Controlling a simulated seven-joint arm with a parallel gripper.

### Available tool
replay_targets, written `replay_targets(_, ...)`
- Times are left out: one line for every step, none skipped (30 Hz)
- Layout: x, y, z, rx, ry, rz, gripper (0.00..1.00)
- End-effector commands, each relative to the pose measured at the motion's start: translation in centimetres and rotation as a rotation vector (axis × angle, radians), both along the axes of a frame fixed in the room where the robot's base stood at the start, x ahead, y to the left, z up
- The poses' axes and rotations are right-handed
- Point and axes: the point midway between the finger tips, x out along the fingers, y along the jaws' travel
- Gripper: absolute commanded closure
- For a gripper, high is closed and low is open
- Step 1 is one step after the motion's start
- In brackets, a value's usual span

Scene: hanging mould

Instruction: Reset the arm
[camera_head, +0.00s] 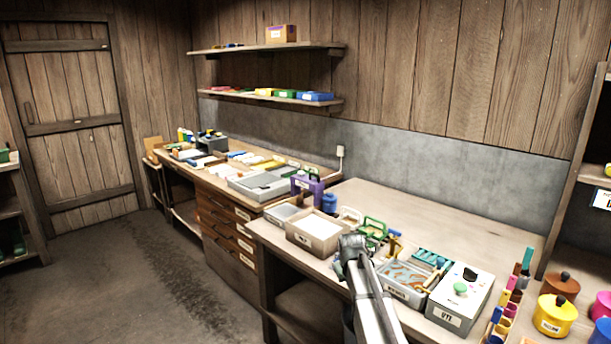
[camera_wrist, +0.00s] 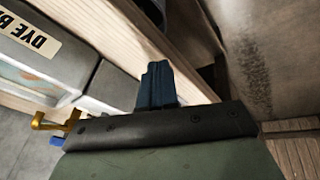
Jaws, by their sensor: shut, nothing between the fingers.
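My gripper shows in the wrist view, where its dark blue fingers (camera_wrist: 157,85) are together with nothing between them. They point toward the pale wooden front edge of a bench (camera_wrist: 195,75). In the head view my arm rises from the bottom over the near bench, and its grey end stands in front of the bench's front edge; the fingers cannot be made out there. A grey bin with an upside-down label starting "DYE B" (camera_wrist: 28,40) is at upper left in the wrist view, apart from the fingers.
Right of my arm stand a labelled tray (camera_head: 402,291) and a grey box with a green knob (camera_head: 461,300). Left are a box with white contents (camera_head: 315,229) and a green-handled frame (camera_head: 373,224). A yellow pot (camera_head: 555,317) is at right. The bench's back (camera_head: 430,215) is clear.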

Motion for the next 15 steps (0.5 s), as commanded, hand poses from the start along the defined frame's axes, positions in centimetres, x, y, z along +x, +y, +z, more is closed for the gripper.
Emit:
replay_targets(-0.2, 1.2, -1.0, -0.005, 0.003, 0.019, 1.0)
replay_targets(-0.2, 1.9, -1.5, -0.008, 0.002, 0.029, 1.0)
replay_targets(-0.3, 2.7, -2.1, -0.011, 0.0, 0.042, 1.0)
replay_targets(-0.4, 3.3, -2.6, -0.014, -0.001, 0.052, 1.0)
replay_targets(-0.6, 3.5, -3.2, -0.014, 0.004, 0.054, 1.0)
replay_targets(-1.1, 3.0, -4.0, -0.013, 0.015, 0.046, 1.0)
replay_targets(-1.4, 2.9, -4.5, -0.011, 0.023, 0.044, 1.0)
replay_targets(-1.8, 2.8, -5.1, -0.01, 0.031, 0.04, 1.0)
replay_targets(-2.2, 2.7, -5.9, -0.008, 0.041, 0.038, 1.0)
replay_targets(-2.6, 2.6, -6.5, -0.007, 0.049, 0.034, 1.0)
replay_targets(-3.0, 2.5, -7.2, -0.006, 0.057, 0.032, 1.0)
replay_targets(-3.6, 2.4, -8.1, -0.004, 0.071, 0.028, 1.0)
replay_targets(-4.0, 2.3, -8.8, -0.003, 0.08, 0.024, 1.0)
replay_targets(-4.5, 2.2, -9.6, -0.001, 0.09, 0.02, 1.0)
replay_targets(-5.2, 2.0, -10.7, 0.001, 0.105, 0.014, 1.0)
